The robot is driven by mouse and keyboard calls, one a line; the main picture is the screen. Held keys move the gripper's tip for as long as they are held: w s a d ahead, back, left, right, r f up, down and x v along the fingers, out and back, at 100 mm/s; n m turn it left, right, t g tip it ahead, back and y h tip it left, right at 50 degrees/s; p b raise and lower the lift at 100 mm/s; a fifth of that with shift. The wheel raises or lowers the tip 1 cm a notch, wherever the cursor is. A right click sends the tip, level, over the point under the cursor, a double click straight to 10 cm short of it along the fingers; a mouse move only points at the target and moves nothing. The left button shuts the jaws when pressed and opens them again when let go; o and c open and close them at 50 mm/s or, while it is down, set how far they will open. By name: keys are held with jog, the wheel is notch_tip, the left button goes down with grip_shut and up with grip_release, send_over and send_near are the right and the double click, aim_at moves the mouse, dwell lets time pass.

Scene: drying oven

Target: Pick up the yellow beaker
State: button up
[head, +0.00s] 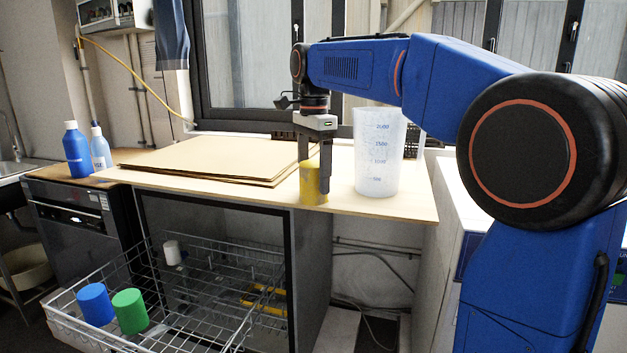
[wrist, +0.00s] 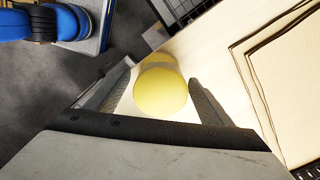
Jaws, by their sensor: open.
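The yellow beaker (head: 309,186) stands upright on the wooden counter near its front edge. It also shows in the wrist view (wrist: 161,88), between the two fingers. My gripper (head: 323,186) points straight down over the beaker, with its fingers lowered beside it. The fingers are open, one on each side of the beaker in the wrist view (wrist: 160,98), with a visible gap at least on the right. One finger hides part of the beaker in the head view.
A large clear measuring beaker (head: 378,155) stands close to the right of my gripper. Brown boards (head: 215,158) lie to the left. Below, a pulled-out wire rack (head: 185,325) holds a blue beaker (head: 95,304) and a green beaker (head: 130,311). Bottles (head: 77,150) stand far left.

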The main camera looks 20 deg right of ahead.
jog(key=shift+f, duration=0.65)
jog(key=c, duration=1.2)
